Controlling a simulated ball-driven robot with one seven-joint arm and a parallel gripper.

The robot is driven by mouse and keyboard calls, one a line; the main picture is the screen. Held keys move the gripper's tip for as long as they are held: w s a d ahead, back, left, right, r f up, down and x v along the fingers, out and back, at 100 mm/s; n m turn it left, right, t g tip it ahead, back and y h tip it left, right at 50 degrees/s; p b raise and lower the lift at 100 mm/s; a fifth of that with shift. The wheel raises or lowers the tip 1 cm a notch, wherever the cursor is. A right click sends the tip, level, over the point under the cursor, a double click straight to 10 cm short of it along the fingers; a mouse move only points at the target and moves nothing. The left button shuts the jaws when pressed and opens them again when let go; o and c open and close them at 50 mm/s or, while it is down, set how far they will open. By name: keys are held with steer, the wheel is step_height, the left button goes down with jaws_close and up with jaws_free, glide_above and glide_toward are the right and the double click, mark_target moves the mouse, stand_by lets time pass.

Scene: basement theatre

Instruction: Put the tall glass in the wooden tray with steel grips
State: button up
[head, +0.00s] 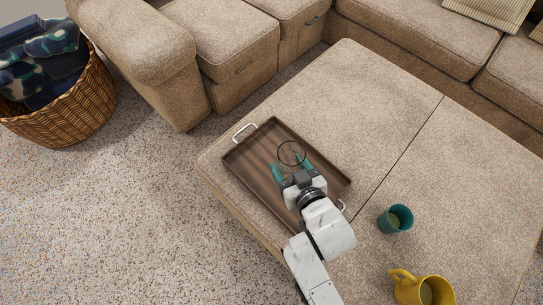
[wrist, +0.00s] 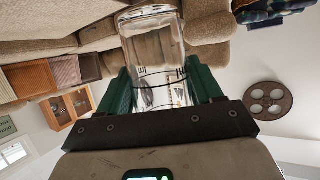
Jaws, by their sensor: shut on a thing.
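The wooden tray with steel grips (head: 250,163) lies on the beige ottoman, with one pale metal grip at its far left end and the other partly hidden behind my arm. The tall glass (head: 291,153) is clear and shows mainly as a dark round rim above the tray's floor. In the wrist view the tall glass (wrist: 152,42) stands between my green fingers. My gripper (head: 291,170) is shut on it, over the tray; it also fills the lower wrist view (wrist: 160,88). I cannot tell whether the glass touches the tray floor.
A teal cup (head: 396,218) and a yellow mug (head: 422,289) stand on the ottoman (head: 350,110) to the right of my arm. A sofa (head: 215,55) runs behind. A wicker basket (head: 62,115) with cloths stands on the carpet at left. The tray holds nothing else visible.

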steer(key=f+b+x, duration=0.1)
steer(key=b+x, duration=0.1)
steer(key=x, duration=0.3)
steer(key=s+f+b+x, duration=0.1)
steer(key=b+x, duration=0.1)
steer(key=x, duration=0.3)
steer(key=f+b+x, duration=0.1)
steer(key=b+x, duration=0.1)
steer(key=x, duration=0.4)
steer(key=shift+s+d, duration=0.1)
steer(key=shift+s, duration=0.05)
steer(key=shift+f+b, duration=0.95)
steer(key=shift+f, duration=0.7)
steer(key=shift+f, duration=0.25)
steer(key=o, duration=1.3)
